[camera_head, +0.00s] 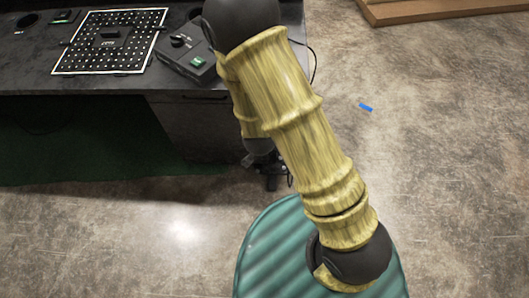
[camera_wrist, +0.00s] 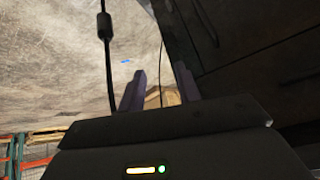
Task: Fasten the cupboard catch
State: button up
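The dark cupboard (camera_head: 195,128) stands under the right end of the desk, and its dark front with seams fills the upper right of the wrist view (camera_wrist: 265,55). I cannot make out the catch in either view. My gripper (camera_wrist: 160,90) shows two dark purple fingers standing apart with nothing between them. In the head view my gripper (camera_head: 272,178) hangs low, just right of the cupboard, partly hidden behind my arm. In the wrist view the right finger lies close to the cupboard's edge; I cannot tell whether they touch.
A black cable (camera_wrist: 107,70) hangs near the gripper. A small blue item (camera_head: 366,107) lies on the open floor at right. A wooden platform (camera_head: 430,12) stands farther back.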

jog(key=s+f+n+t+b, duration=0.1)
jog(key=s+f+t+b, duration=0.1)
jog(key=f+b, duration=0.5)
jog(key=s+a+f+n+t+b, duration=0.1)
jog(key=f+t+b, duration=0.4)
jog(key=f, duration=0.5)
jog(key=s+a+f+n+t+y+b, duration=0.1)
jog(key=s+f+n+t+b, duration=0.1)
jog(key=f+b, duration=0.7)
jog(key=shift+s+a+n+t, duration=0.15)
jog(key=shift+s+n+t, duration=0.15)
jog(key=shift+s+t, duration=0.6)
jog(key=shift+w, duration=0.35)
jog(key=w+b, duration=0.5)
jog(key=w, duration=1.2)
jog(key=shift+d+b, duration=0.35)
jog(key=shift+b, duration=0.05)
jog(key=shift+w, duration=0.1)
grip_shut()
